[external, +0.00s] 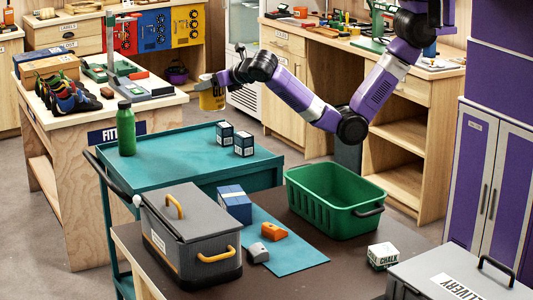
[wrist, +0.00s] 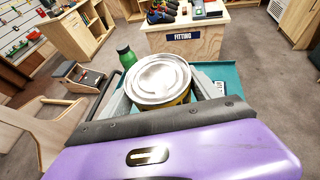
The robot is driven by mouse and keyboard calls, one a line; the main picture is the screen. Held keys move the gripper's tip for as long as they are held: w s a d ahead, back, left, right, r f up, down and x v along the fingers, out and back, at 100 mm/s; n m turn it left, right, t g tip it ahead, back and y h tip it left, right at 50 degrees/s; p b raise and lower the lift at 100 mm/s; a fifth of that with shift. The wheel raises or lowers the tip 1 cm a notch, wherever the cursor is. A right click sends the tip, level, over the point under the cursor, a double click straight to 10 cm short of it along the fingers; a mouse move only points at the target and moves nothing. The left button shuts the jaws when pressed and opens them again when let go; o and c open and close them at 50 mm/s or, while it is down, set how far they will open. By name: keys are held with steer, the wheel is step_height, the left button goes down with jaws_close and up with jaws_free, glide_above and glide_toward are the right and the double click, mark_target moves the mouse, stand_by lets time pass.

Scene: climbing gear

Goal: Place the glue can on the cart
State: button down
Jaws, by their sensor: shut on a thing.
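The glue can (external: 212,98) is yellow with dark lettering; in the wrist view its round silver lid (wrist: 159,79) faces the camera. My gripper (external: 207,82) is shut on the can and holds it in the air. In the external view the can appears above and behind the far edge of the teal cart (external: 180,171). In the wrist view the cart's teal top (wrist: 228,76) shows below and to the right of the can. The can hides part of the cart there.
On the cart stand a green bottle (external: 126,128) at the far left and two small dark boxes (external: 234,139) at the right. The middle of its top is clear. In front, a counter holds a grey case (external: 190,237), a green crate (external: 334,200) and a blue box (external: 234,205).

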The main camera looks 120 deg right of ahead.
steer(key=shift+s+d+r, duration=0.1)
steer(key=shift+s+d, duration=0.6)
steer(key=shift+d, duration=0.35)
step_height(320, 180, down, 20)
steer(key=shift+r+b, duration=0.15)
steer(key=shift+b, duration=0.15)
steer(key=shift+c, duration=0.8)
jaws_free()
steer(key=shift+f, duration=0.25)
steer(key=shift+r, duration=0.15)
steer(key=v, duration=1.2)
